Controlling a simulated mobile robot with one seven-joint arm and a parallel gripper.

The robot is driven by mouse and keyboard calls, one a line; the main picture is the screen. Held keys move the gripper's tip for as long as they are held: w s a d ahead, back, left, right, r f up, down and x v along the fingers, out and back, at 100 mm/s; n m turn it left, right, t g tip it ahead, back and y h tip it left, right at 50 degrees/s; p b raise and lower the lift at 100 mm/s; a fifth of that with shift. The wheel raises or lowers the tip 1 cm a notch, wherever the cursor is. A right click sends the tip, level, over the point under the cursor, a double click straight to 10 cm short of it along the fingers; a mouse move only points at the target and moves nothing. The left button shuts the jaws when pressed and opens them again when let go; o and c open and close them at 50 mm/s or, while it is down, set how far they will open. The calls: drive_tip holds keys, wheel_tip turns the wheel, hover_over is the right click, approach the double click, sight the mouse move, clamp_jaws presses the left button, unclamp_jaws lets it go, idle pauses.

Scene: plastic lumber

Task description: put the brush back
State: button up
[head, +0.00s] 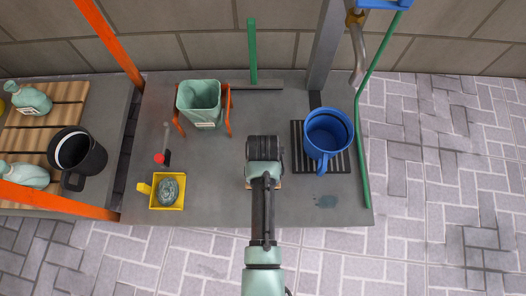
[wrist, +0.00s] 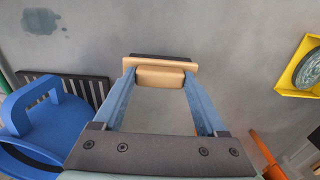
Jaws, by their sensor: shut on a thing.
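The brush (wrist: 160,76) has a pale wooden body with a dark edge on its far side. My gripper (wrist: 160,82) is shut on it, its two blue fingers on either side of the wood. In the head view my gripper (head: 264,183) is over the middle of the grey counter, and it hides most of the brush. Whether the brush touches the counter is unclear. A pale green square container (head: 199,100) stands in an orange frame at the back left, apart from my gripper.
A blue mug (head: 329,135) stands on a black slatted mat (head: 297,153) close to the right. A yellow tray (head: 154,202) with a grey-green round thing (head: 167,189) lies left. A red-ended tool (head: 166,146) lies behind it.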

drive_tip(key=shift+f+b, duration=0.3)
drive_tip(key=shift+f, duration=0.55)
drive_tip(key=shift+f, duration=0.2)
drive_tip(key=o, duration=1.2)
drive_tip(key=shift+o, duration=0.2)
drive_tip(key=shift+r, duration=0.1)
wheel_tip(320, 180, up, 12)
drive_tip(key=p, duration=0.8)
drive_tip(key=shift+r, duration=0.15)
